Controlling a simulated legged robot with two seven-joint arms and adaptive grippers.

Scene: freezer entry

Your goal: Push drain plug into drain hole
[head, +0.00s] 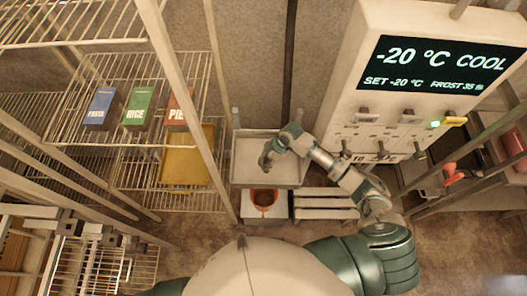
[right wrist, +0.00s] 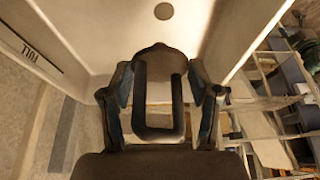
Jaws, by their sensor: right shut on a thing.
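The drain plug (right wrist: 160,56) shows in the right wrist view as a grey-brown rounded piece with a dark U-shaped handle. My right gripper (right wrist: 160,98) is shut on it, with a finger on each side. The drain hole (right wrist: 164,11) is a dark round spot in the pale basin floor, beyond the plug and apart from it in the picture. In the head view my right gripper (head: 267,158) is over the white basin (head: 250,178); the plug is too small to make out there. My left gripper is not in view.
A wire rack with blue, green and red boxes (head: 138,106) and a yellow tray (head: 187,155) stands left of the basin. An orange-brown bucket (head: 264,198) is below it. A control panel (head: 390,110) reading -20 °C stands to the right.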

